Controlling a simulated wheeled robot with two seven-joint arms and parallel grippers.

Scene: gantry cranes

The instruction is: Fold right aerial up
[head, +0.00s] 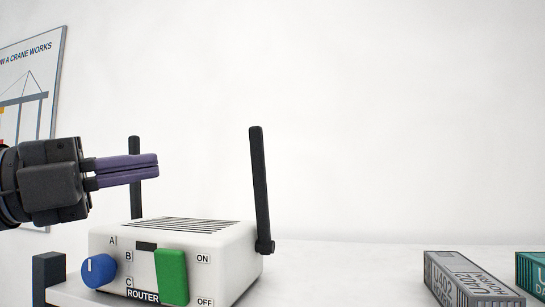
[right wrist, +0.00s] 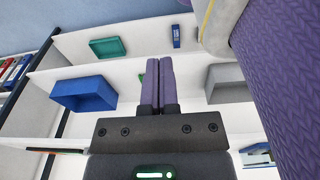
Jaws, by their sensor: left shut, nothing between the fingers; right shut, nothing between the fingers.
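The white router (head: 215,242) stands on a white surface, with a blue knob (head: 99,271) and a green switch (head: 171,277) on its front. Its right aerial (head: 260,185) is black and stands up from the right side, leaning slightly left at the top. The left aerial (head: 135,205) stands upright at the back left, partly hidden by my left gripper. My left gripper (head: 157,166) is shut and empty, pointing right across the left aerial, with a gap to the right aerial. My right gripper (right wrist: 159,60) is shut and empty in the right wrist view; it is not in the head view.
A grey labelled box (head: 460,280) and a teal box (head: 533,273) lie to the right of the router. A crane poster (head: 30,80) hangs at left. The right wrist view shows white shelves with a blue bin (right wrist: 83,95), a green tray (right wrist: 107,48) and a grey bin (right wrist: 228,84).

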